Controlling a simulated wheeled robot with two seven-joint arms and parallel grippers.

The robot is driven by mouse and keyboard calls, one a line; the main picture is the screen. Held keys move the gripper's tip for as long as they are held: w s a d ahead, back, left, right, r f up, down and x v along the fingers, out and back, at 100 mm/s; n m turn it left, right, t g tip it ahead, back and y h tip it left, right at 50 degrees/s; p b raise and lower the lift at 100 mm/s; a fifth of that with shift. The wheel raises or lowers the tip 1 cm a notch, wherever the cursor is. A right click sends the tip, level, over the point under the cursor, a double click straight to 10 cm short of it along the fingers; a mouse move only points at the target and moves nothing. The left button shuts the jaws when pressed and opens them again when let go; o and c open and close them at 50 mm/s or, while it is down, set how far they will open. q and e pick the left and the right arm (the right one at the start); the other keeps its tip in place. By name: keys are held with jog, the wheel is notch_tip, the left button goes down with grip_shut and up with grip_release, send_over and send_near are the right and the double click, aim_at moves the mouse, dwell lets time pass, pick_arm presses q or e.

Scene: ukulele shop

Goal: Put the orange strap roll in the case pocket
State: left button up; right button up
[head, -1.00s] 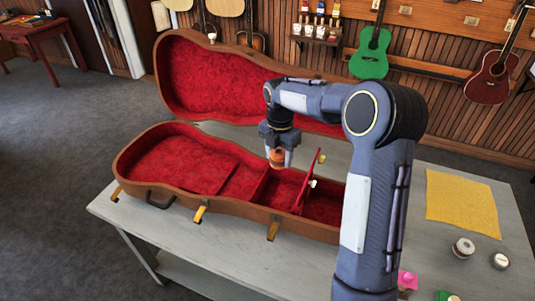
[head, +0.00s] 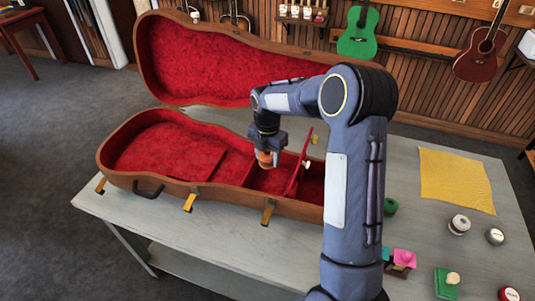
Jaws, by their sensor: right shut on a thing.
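The brown guitar case (head: 170,183) lies open on the grey table, with red plush lining and its lid raised at the back. Its pocket (head: 268,180) is a red-lined compartment toward the neck end, with a red flap (head: 299,165) standing up at its right side. My right gripper (head: 266,162) points down above the pocket. It is shut on the orange strap roll (head: 265,158), which is partly hidden by the fingers. I cannot tell how far the roll is above the pocket floor. My left gripper is not in view.
A yellow cloth (head: 455,180), a round tin (head: 459,224) and a smaller round tin (head: 495,237) lie on the table at right. Pink (head: 404,257) and green (head: 447,283) items sit near the front right. The table's front left is clear.

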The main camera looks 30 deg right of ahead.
jog(key=shift+f+b, duration=2.75)
jog(key=shift+f, duration=1.5)
jog(key=o, duration=1.4)
jog(key=shift+r, duration=0.1)
jog(key=shift+c, duration=0.3)
jog(key=shift+w, duration=0.1)
